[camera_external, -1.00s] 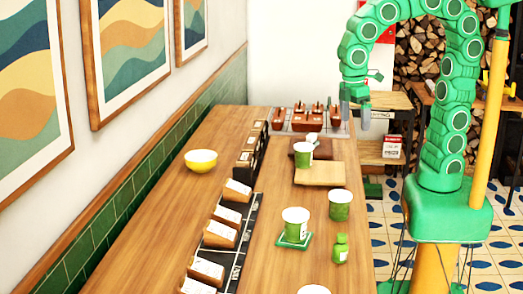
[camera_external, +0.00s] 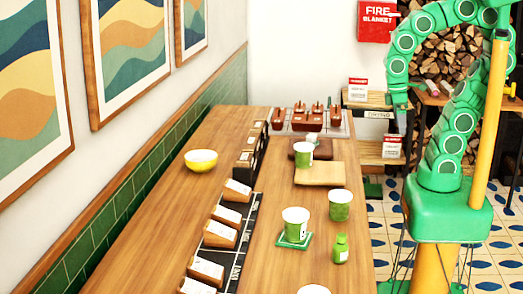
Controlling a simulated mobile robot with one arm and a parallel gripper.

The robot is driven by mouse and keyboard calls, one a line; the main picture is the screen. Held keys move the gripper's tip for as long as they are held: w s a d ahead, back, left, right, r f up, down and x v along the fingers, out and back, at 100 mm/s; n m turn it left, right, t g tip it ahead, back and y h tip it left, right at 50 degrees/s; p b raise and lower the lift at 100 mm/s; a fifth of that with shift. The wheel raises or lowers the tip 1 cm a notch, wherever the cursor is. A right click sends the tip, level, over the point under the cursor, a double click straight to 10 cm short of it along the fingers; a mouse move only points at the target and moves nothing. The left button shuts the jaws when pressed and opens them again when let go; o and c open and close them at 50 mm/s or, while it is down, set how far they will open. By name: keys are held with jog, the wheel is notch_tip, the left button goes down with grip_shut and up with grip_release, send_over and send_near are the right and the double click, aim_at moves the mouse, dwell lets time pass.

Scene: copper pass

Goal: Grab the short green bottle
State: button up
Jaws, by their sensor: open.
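The short green bottle (camera_external: 340,250) stands upright on the wooden counter, near its right edge, with a pale label and a narrow green cap. My gripper (camera_external: 400,120) hangs down from the green arm beyond the counter's right edge, farther back than the bottle and well apart from it. Its jaws are open and hold nothing; the fingers are small and hard to make out against the shelf behind.
A green cup (camera_external: 295,222) on a green coaster stands just left of the bottle, and another green cup (camera_external: 340,205) stands behind it. A wooden board (camera_external: 319,174) lies farther back. Labelled wooden boxes (camera_external: 205,269) line the counter's middle. A yellow bowl (camera_external: 201,160) stands left.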

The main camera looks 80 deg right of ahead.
jog(key=c, duration=0.5)
jog(key=shift+c, duration=0.2)
